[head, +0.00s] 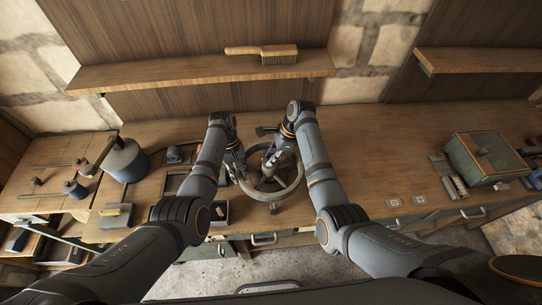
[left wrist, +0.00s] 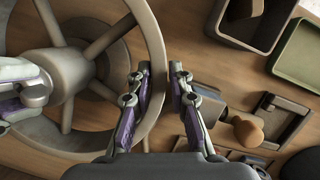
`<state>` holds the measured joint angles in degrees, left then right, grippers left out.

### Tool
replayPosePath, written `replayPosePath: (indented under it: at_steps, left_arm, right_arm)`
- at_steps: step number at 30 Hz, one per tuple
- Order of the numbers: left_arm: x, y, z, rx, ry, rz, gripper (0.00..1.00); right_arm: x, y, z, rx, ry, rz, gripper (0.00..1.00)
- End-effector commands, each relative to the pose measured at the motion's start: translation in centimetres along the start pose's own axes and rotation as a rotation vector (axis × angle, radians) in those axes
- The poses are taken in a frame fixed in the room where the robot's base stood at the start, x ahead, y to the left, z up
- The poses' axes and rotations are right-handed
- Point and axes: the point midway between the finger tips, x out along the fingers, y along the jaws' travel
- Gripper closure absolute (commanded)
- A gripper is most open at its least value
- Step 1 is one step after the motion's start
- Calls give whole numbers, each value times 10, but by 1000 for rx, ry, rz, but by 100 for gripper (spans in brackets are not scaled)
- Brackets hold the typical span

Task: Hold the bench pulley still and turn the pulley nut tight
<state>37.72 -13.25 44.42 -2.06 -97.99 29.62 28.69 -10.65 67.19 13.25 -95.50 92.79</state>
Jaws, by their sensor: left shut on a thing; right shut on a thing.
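The bench pulley (head: 298,181) is a large grey spoked wheel lying on the workbench between my arms. Its rim and hub (left wrist: 62,75) fill the left part of the left wrist view. My left gripper (head: 242,177) is shut on the pulley's rim, with one finger on each side of it; its fingers (left wrist: 160,78) show in the left wrist view. My right gripper (head: 269,168) is over the hub and shut on the pulley nut. The nut itself is hidden by its fingers. Part of the right gripper shows at the left edge of the left wrist view.
A green box (head: 486,158) stands far right. A shelf (head: 190,74) with a brush (head: 262,52) runs behind. Bench right of the pulley is mostly clear.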

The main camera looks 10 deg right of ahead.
Motion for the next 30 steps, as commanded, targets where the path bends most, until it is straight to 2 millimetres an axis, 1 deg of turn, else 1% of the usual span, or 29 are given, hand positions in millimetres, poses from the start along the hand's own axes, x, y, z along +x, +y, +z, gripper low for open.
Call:
replayPosePath:
  at_steps: [4, 12, 13, 17, 26, 28, 30]
  left_arm:
    - [-1, 2, 0, 2, 3, 6, 100]
    - [-1, 2, 0, 1, 3, 6, 100]
    - [-1, 2, 0, 1, 3, 6, 100]
    - [-1, 2, 0, 1, 3, 6, 100]
    - [-1, 2, 0, 2, 3, 6, 100]
    - [-1, 2, 0, 2, 3, 6, 100]
    - [-1, 2, 0, 2, 3, 6, 100]
  right_arm:
    - [0, 1, 0, 77, 1, -31, 100]
    - [0, 1, -1, 82, 2, -31, 100]
    - [0, 1, -1, 81, 2, -31, 75]
    - [0, 1, 0, 80, 1, -31, 57]
    - [-1, 1, 0, 79, 1, -32, 56]
    - [-7, 1, 0, 79, 1, -32, 56]
    - [-18, 0, 0, 79, 1, -35, 56]
